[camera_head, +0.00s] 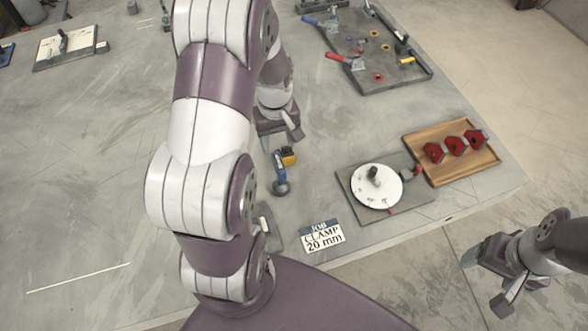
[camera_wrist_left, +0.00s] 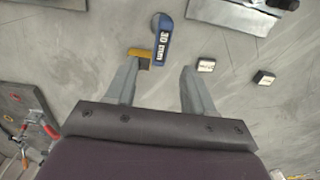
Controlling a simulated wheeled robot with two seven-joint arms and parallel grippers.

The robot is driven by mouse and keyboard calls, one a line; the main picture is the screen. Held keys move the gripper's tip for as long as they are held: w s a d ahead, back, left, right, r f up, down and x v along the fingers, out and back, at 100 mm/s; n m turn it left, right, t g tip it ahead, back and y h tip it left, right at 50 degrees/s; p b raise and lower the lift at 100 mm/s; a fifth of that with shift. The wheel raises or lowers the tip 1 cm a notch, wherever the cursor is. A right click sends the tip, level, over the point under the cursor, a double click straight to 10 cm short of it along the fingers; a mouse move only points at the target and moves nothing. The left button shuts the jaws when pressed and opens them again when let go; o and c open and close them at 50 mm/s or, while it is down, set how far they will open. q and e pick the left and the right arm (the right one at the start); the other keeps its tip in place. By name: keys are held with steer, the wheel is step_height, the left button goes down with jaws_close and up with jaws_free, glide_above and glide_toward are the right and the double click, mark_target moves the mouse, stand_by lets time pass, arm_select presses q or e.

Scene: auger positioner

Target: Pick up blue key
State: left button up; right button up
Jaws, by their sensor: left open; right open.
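The blue key (camera_head: 279,170) lies on the grey table, with its dark round end toward the front. In the left wrist view the blue key (camera_wrist_left: 162,45) shows a white label on its shaft. A yellow block (camera_head: 288,155) sits right against or beside it; I cannot tell if they are joined. My left gripper (camera_head: 281,139) is open and empty, just behind the key. In the left wrist view its fingers (camera_wrist_left: 159,69) point toward the key, which appears between and just beyond the tips. My right gripper (camera_head: 486,284) is open and empty, off the table's front right edge.
A sign reading "CLAMP 20 mm" (camera_head: 322,236) stands near the front edge. A plate with a white disc (camera_head: 376,187) and a wooden tray (camera_head: 481,168) with red parts are to the right. A dark tool tray (camera_head: 385,82) is behind. The table's left is mostly clear.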

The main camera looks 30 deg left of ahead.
mark_target(279, 160)
arm_select(q)
step_height(279, 160, down, 8)
steer(key=shift+s+r+p, duration=0.1)
steer(key=shift+r+p, duration=0.15)
steer(key=shift+p, duration=0.25)
steer(key=f, duration=0.4)
steer(key=shift+s+d+p, duration=0.1)
steer(key=shift+s+p, duration=0.25)
steer(key=shift+p, duration=0.05)
steer(key=shift+w+f, duration=0.2)
steer(key=shift+f, duration=0.05)
steer(key=c, duration=0.6)
jaws_close()
arm_select(e)
steer(key=shift+s+a+r, duration=0.1)
steer(key=shift+s+r, duration=0.05)
steer(key=shift+r, duration=0.4)
steer(key=shift+s+a+r, duration=0.1)
steer(key=shift+r, duration=0.45)
